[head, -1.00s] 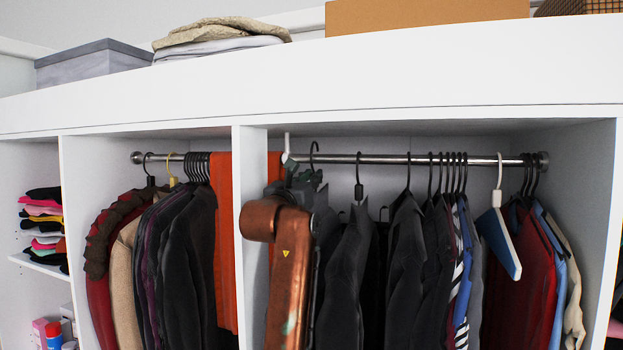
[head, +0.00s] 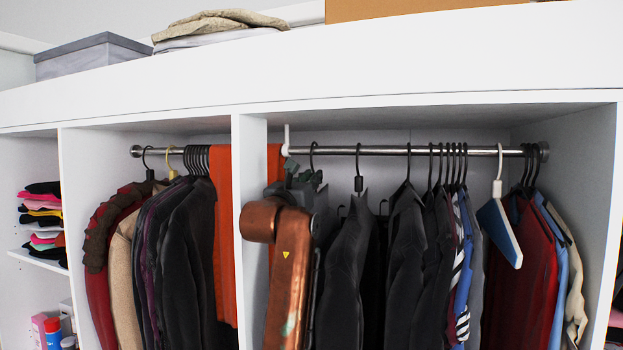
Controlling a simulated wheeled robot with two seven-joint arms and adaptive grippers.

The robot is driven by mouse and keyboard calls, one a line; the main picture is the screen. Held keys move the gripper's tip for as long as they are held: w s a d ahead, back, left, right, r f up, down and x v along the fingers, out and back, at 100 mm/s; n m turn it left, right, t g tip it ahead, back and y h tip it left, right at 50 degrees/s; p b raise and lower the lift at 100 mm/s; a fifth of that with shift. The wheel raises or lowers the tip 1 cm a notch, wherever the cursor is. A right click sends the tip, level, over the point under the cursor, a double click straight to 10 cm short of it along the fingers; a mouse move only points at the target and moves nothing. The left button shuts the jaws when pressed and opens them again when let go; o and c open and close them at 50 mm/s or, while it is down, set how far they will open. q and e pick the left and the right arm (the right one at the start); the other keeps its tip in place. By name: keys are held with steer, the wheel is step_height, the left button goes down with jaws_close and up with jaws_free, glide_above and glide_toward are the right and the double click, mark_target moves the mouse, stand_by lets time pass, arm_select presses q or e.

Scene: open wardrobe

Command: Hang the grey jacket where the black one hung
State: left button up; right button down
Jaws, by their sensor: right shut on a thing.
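My right gripper (head: 304,180) is at the front of the middle compartment, just below the metal rail (head: 400,150), shut on a hanger. The hanger's dark hook (head: 313,150) rises above the gripper to rail height, level with the neighbouring hooks; I cannot tell whether it rests on the rail. A dark grey garment (head: 323,235) shows beside my copper-coloured right arm, which hides most of it. I cannot tell for sure that it is the grey jacket. A dark jacket (head: 346,270) hangs just to its right. My left gripper is not in view.
Several dark jackets (head: 405,240) hang close on the right. An empty blue-and-white hanger (head: 499,222) hangs near a red garment (head: 535,250). A white partition (head: 250,210) and orange cloth (head: 226,240) are on the left. Rail gaps show between the nearby hooks.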

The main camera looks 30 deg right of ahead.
steer(key=shift+f+b, duration=0.4)
stand_by(0.5)
steer(key=c, duration=1.8)
jaws_free()
steer(key=shift+c, duration=0.2)
steer(key=shift+f, duration=0.1)
steer(key=v, duration=1.1)
steer(key=shift+a, duration=0.2)
steer(key=shift+s+a, duration=0.25)
steer(key=shift+s, duration=0.05)
steer(key=shift+d, duration=0.1)
